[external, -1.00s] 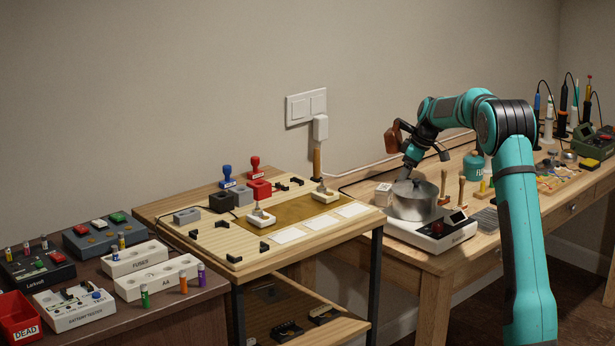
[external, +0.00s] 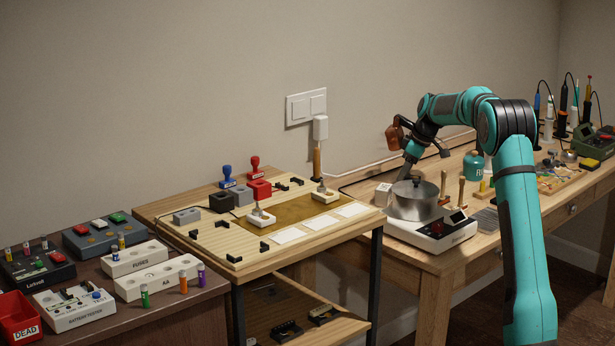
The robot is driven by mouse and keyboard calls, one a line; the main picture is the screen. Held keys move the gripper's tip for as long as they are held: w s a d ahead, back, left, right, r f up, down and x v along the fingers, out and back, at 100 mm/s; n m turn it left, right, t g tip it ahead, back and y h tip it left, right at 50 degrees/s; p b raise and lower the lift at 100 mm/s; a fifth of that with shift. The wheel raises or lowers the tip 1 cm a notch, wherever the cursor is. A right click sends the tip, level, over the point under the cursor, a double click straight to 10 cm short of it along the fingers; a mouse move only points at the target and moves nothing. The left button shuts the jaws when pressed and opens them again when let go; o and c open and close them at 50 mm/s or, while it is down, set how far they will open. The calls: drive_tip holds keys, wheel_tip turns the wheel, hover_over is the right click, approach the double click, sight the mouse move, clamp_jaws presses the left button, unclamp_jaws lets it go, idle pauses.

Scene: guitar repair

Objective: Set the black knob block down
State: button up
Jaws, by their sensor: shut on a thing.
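My gripper (external: 404,174) points down at the right-hand wooden bench, just behind and left of the rim of a lidded metal pot (external: 415,203). Its jaws are shut, and the black knob block in them is too small and too hidden behind the pot to make out. I cannot tell whether it touches the bench. A small white cube (external: 383,194) stands close by, left of the pot.
The pot stands on a white hotplate (external: 430,233). Wooden-handled tools and a teal canister (external: 473,165) are to its right. The left worktable (external: 190,229) carries a black block (external: 222,202), a red block (external: 259,189) and stamps. Bare wood shows left of the white cube.

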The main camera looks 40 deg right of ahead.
wheel_tip(320, 180, up, 9)
drive_tip(key=shift+f, duration=0.1)
drive_tip(key=w+d+m+g+h, duration=0.2)
drive_tip(key=w+d+m+h, duration=0.4)
drive_tip(key=m, duration=1.2)
drive_tip(key=w+d, duration=0.4)
drive_tip(key=d, duration=0.1)
drive_tip(key=shift+w+d, duration=0.2)
drive_tip(key=shift+d, duration=0.2)
drive_tip(key=m, duration=0.1)
drive_tip(key=d+m+g, duration=0.1)
drive_tip(key=m, duration=0.1)
drive_tip(key=w+m+g, duration=0.1)
drive_tip(key=shift+d+h, duration=0.25)
drive_tip(key=shift+h, duration=0.05)
drive_tip(key=shift+s+f, duration=0.1)
drive_tip(key=shift+f, duration=4.7)
drive_tip(key=shift+f, duration=0.1)
drive_tip(key=o, duration=1.1)
drive_tip(key=shift+c, duration=0.2)
